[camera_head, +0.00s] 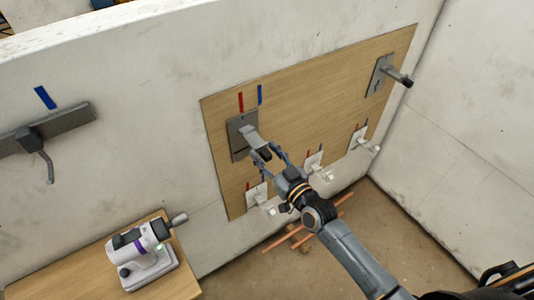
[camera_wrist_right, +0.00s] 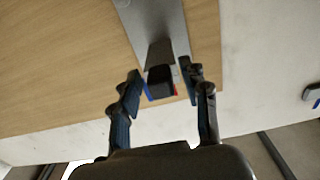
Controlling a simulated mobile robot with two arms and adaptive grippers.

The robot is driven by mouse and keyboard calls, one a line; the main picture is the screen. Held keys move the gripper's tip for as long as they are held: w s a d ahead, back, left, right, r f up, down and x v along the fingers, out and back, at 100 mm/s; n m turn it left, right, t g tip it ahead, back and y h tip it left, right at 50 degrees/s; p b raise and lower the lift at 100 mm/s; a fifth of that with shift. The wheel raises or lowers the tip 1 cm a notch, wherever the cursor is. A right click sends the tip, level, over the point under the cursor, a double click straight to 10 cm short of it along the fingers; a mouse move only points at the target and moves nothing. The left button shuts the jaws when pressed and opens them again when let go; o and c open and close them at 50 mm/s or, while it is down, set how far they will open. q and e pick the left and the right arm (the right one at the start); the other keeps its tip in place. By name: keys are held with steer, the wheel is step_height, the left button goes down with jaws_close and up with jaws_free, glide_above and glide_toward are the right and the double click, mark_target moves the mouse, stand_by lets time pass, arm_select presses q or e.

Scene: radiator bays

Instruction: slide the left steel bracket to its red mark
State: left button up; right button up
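The left steel bracket (camera_head: 237,143) is a grey plate on the wooden panel, with an arm jutting toward me. Its red mark (camera_head: 241,102) is just above the plate's top edge, with a blue mark (camera_head: 260,95) to its right. My right gripper (camera_head: 269,156) is at the outer end of the bracket's arm. In the right wrist view, the fingers (camera_wrist_right: 160,76) are apart on either side of the arm's dark end (camera_wrist_right: 160,82), with gaps visible. Parts of the blue and red marks show behind that end. My left gripper is not in view.
Another steel bracket (camera_head: 381,75) is at the panel's upper right. Several small white brackets (camera_head: 314,161) line the lower panel (camera_head: 310,90). A grey rail with a hook (camera_head: 40,135) is on the left wall. A white-purple device (camera_head: 145,255) stands on a wooden bench. Copper pipes (camera_head: 300,232) lie below.

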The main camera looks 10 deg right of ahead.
steer(key=v, duration=1.2)
steer(key=s+d+f+g+h+b, duration=0.1)
steer(key=s+d+f+g, duration=0.15)
steer(key=f, duration=0.85)
steer(key=s+d+f+m+g+h, duration=0.1)
steer(key=s+f+g+h, duration=0.15)
steer(key=f, duration=0.85)
steer(key=s+d+f+g+h+b, duration=0.1)
steer(key=s+d+f+g, duration=0.15)
steer(key=f, duration=0.75)
steer(key=s+f+g+h, duration=0.1)
steer(key=s+f+g, duration=0.3)
steer(key=s+f, duration=0.6)
steer(key=s+d+f+g+b, duration=0.1)
steer(key=s+f+g, duration=0.3)
steer(key=s+f, duration=0.7)
steer(key=s, duration=0.8)
steer(key=shift+s+m+h, duration=0.25)
steer(key=shift+m+h, duration=0.05)
steer(key=shift+h, duration=0.05)
steer(key=shift+d+g, duration=0.1)
steer(key=shift+g, duration=0.15)
